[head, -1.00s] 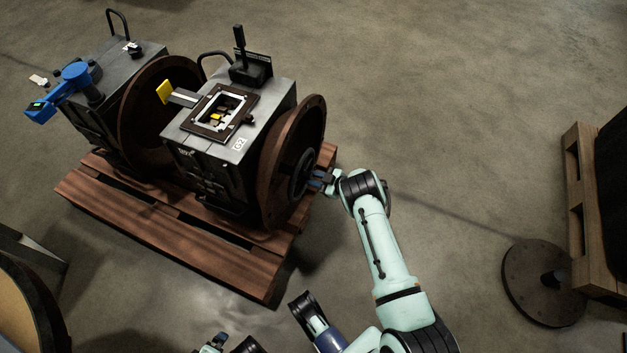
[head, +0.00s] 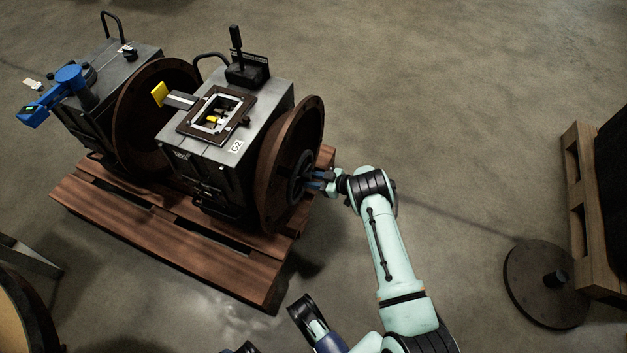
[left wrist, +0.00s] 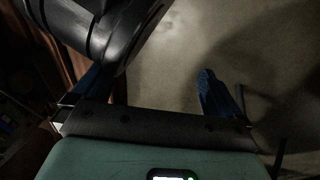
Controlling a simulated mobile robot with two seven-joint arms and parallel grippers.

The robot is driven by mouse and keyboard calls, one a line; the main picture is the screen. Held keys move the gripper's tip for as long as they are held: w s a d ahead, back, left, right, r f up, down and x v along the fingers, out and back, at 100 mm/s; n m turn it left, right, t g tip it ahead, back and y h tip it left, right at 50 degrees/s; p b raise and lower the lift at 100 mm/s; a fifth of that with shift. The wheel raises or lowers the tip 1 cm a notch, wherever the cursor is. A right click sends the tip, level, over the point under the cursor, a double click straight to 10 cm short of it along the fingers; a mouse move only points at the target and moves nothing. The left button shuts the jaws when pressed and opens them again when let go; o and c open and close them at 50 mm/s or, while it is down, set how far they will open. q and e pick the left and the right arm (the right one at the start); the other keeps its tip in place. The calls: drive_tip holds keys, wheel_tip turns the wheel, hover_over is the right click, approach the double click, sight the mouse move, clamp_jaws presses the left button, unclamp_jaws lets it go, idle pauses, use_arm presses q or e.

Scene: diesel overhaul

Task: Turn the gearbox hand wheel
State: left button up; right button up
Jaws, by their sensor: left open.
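The gearbox marked G2 (head: 262,130) stands on a wooden pallet, with a large brown disc (head: 315,122) on its right face. A smaller dark hand wheel (head: 303,172) sits in front of that disc's middle. My right gripper (head: 316,181) is at the hand wheel, its blue fingers reaching the rim area. The wheel and wrist partly hide the fingertips, so I cannot tell if they are shut on it. My left gripper (left wrist: 150,80) shows in the left wrist view with its blue fingers apart and nothing clearly between them.
A second gearbox (head: 120,75) with a blue tool (head: 70,75) stands left on the same pallet (head: 190,240). A lever (head: 236,40) and an open window frame (head: 190,124) top G2. A round plate (head: 525,290) and another pallet (head: 575,180) lie right. Floor between is clear.

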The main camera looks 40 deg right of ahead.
drive_tip(key=shift+o, duration=0.9)
drive_tip(key=shift+w+a+r, duration=0.1)
drive_tip(key=shift+w+a, duration=0.1)
drive_tip(key=shift+s+d, duration=0.1)
drive_tip(key=p+v, duration=0.1)
drive_tip(key=v, duration=0.4)
drive_tip(key=shift+d+r+p, duration=0.1)
drive_tip(key=shift+p, duration=0.3)
use_arm(q)
drive_tip(key=shift+d+r+p, duration=0.3)
drive_tip(key=shift+d+r, duration=0.05)
drive_tip(key=shift+r, duration=0.5)
drive_tip(key=shift+d+r+p, duration=0.3)
drive_tip(key=shift+d+r, duration=0.05)
drive_tip(key=shift+r, duration=0.45)
drive_tip(key=shift+d+r+p, duration=0.3)
drive_tip(key=shift+d+r, duration=0.05)
drive_tip(key=shift+r, duration=0.5)
use_arm(e)
approach(311, 179)
drive_tip(key=shift+v, duration=1.85)
